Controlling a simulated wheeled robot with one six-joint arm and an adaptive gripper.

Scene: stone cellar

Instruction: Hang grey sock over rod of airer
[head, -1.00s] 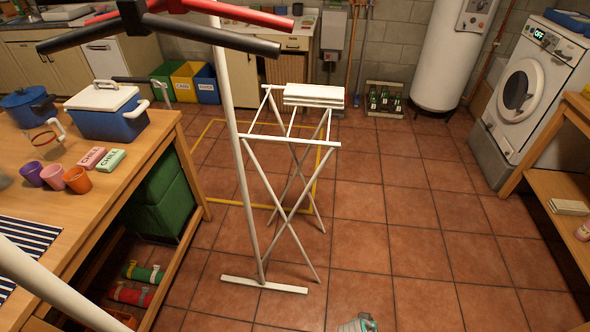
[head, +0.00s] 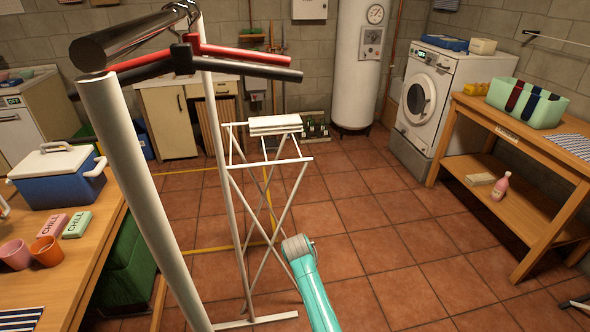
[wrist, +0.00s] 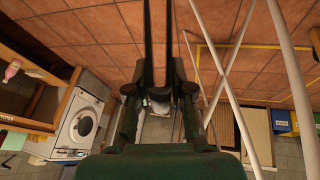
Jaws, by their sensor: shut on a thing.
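The white airer (head: 268,160) stands on crossed legs on the tiled floor, near the middle of the head view. A white slatted stack or folded piece (head: 275,124) lies at its top. My gripper (wrist: 159,15) shows in the wrist view, its two dark fingers close together and running to the top edge. Floor shows through the narrow gap between them, and the fingertips are at or past the frame edge. I cannot make out the grey sock itself. In the head view my gripper is out of sight; only a teal link of my arm shows at the bottom.
A white clothes rail (head: 140,190) with red and black hangers (head: 190,58) stands close in front, partly across the airer. A wooden table (head: 85,245) with a cooler (head: 55,180) is at left. A bench (head: 510,130) with a green basket (head: 495,95) is at right.

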